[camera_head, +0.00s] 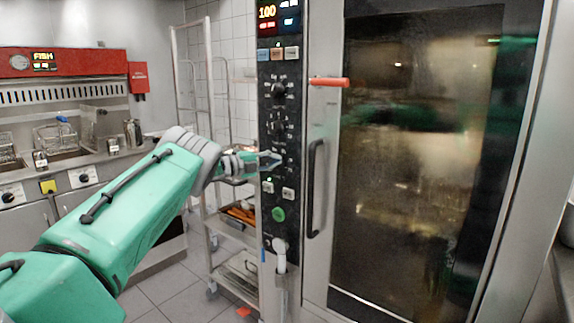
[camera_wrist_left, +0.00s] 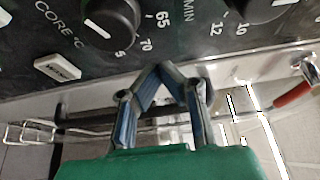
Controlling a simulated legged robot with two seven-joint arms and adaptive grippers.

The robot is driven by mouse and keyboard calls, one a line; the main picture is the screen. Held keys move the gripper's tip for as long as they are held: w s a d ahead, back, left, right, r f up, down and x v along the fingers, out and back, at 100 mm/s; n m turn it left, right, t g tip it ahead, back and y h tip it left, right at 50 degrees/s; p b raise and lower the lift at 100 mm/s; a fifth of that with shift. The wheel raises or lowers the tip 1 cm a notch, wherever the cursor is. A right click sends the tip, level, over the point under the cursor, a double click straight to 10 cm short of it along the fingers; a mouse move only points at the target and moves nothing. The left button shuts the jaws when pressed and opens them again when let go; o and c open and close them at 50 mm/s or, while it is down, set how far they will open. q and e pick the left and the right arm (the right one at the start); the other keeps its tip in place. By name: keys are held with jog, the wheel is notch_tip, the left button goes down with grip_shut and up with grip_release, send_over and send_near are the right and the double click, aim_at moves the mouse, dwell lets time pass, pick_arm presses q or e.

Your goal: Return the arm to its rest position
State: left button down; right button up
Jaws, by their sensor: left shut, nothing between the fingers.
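My left arm reaches in from the left in the head view, green with a grey wrist. Its gripper (camera_head: 272,160) is in front of the oven's black control panel (camera_head: 280,230), near the lower knobs. In the left wrist view the gripper (camera_wrist_left: 172,68) is shut, its blue-grey fingers meeting at the tips with nothing between them. The tips are close to the panel, below and between two black knobs (camera_wrist_left: 108,22); I cannot tell whether they touch it. My right gripper is not in view.
A large oven door (camera_head: 420,170) with a black handle (camera_head: 315,188) and a red-tipped lever (camera_head: 330,82) stands to the right. A wheeled metal rack (camera_head: 209,120) stands behind my gripper. Fryers (camera_head: 60,135) line the left wall. Tiled floor (camera_head: 180,290) shows below.

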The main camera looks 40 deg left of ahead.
pick_arm(q)
jog(key=shift+a, duration=0.2)
jog(key=shift+d, duration=0.1)
